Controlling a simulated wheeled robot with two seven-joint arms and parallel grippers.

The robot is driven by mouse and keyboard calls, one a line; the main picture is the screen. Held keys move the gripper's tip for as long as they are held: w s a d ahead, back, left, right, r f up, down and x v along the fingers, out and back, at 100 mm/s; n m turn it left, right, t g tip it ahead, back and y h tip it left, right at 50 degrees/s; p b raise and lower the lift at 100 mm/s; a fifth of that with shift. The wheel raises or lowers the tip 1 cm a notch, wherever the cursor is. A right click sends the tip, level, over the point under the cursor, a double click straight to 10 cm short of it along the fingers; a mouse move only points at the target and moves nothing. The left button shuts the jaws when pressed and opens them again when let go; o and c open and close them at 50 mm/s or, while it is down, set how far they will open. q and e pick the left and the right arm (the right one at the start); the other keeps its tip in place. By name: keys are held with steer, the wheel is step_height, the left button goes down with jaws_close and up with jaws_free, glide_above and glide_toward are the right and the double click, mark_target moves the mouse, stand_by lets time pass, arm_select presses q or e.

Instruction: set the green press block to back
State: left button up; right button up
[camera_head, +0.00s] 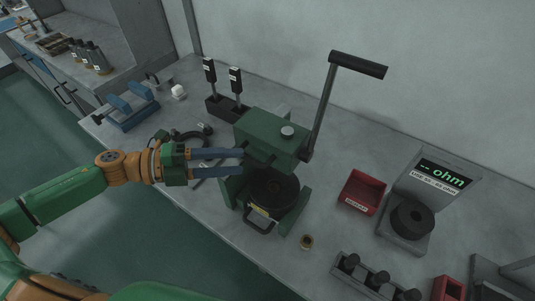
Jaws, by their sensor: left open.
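The green press block (262,131) sits at the top of the bench press, with a round silver knob on it. A long lever with a black handle (358,65) rises from its right side. Below the block is a round black die (273,188) with a bar handle at the front, between the green press legs. My right gripper is not in view.
A red bin (361,191) and a meter with a black disc (411,219) stand right of the press. A small brass ring (306,242) lies near the front edge. Two black-handled tools stand in a holder (226,107) behind left. A blue device (129,108) is at far left.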

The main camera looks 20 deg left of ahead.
mark_target(250, 159)
arm_select(q)
steer(key=shift+w+d+r+p, duration=0.1)
steer(key=shift+w+d+p, duration=0.25)
steer(key=shift+d+p, duration=0.25)
steer(key=x, duration=0.3)
steer(key=shift+d+f+p, duration=0.1)
steer(key=shift+f+p, duration=0.1)
steer(key=shift+p, duration=0.15)
steer(key=shift+w+d, duration=0.1)
steer(key=shift+d, duration=0.05)
steer(key=shift+a, duration=0.2)
steer(key=shift+c, duration=0.2)
steer(key=shift+a, duration=0.1)
jaws_close()
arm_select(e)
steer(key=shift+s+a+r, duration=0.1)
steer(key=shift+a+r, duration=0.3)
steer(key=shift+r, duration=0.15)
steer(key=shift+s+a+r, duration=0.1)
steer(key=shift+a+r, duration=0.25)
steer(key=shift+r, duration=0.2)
arm_select(q)
steer(key=shift+f, duration=0.1)
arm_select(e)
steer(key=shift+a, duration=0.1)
